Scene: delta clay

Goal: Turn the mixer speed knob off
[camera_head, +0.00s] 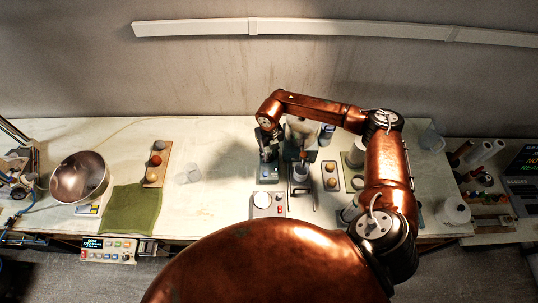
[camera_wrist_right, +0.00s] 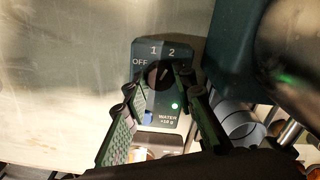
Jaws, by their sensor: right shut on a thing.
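The mixer control panel (camera_wrist_right: 145,52) is a dark plate marked OFF, 1 and 2, with a lit green lamp (camera_wrist_right: 175,106) and a WATER label below. Its dark round speed knob (camera_wrist_right: 158,73) has a pale mark that seems to point up and right, away from OFF. My right gripper (camera_wrist_right: 158,84) is shut on the knob, with green-padded fingers on both sides of it. In the head view the right gripper (camera_head: 267,152) is above the panel, beside the mixer (camera_head: 301,136). My left gripper is not in view.
The mixer's dark body and metal bowl stand close to the gripper's right in the wrist view. A scale (camera_head: 263,203) stands in front. A steel bowl (camera_head: 79,178) and a green cloth (camera_head: 130,209) lie left. The bench left of the panel is mostly clear.

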